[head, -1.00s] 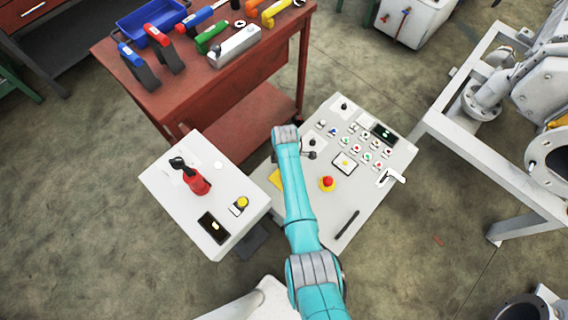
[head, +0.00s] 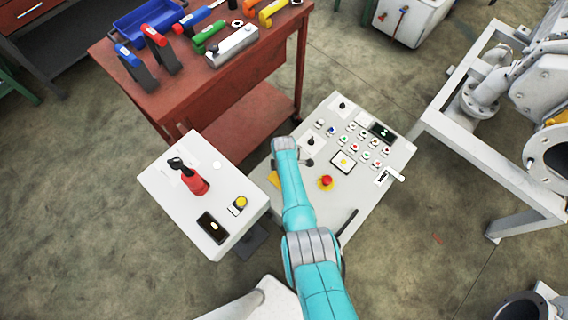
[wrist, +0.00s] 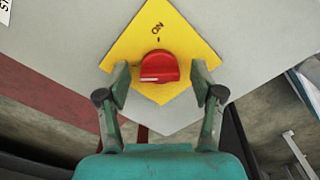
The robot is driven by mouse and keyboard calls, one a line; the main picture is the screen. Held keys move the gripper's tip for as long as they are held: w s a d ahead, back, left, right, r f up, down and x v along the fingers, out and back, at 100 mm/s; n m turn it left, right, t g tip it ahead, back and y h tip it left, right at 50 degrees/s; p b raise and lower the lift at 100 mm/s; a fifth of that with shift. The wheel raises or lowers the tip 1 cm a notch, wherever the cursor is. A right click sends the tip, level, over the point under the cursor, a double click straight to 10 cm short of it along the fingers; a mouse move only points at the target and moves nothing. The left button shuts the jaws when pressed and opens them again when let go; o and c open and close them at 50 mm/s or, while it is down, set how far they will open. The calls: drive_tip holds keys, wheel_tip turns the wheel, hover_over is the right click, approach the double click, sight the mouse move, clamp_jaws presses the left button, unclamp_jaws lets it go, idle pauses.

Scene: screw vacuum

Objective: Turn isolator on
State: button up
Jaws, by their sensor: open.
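The isolator is a red rotary knob (wrist: 160,67) on a yellow diamond-shaped plate (wrist: 190,32), seen in the wrist view. The plate has the word ON and a small mark above the knob. The knob's grip looks roughly crosswise to that mark. My gripper (wrist: 160,84) is open, with one finger on each side of the knob. A gap shows between each finger and the knob. In the head view a sliver of the yellow plate (head: 274,180) shows beside my arm. The knob and my gripper are hidden there.
The control panel (head: 318,212) carries several buttons and a red emergency stop (head: 326,181). A red tool bench (head: 250,90) stands behind, and a metal frame (head: 480,165) stands to the right.

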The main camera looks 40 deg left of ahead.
drive_tip(key=shift+c, duration=0.3)
drive_tip(key=c, duration=1.1)
drive_tip(key=m, duration=0.4)
drive_tip(key=shift+m, duration=0.4)
drive_tip(key=m, duration=0.9)
drive_tip(key=shift+m, duration=1.9)
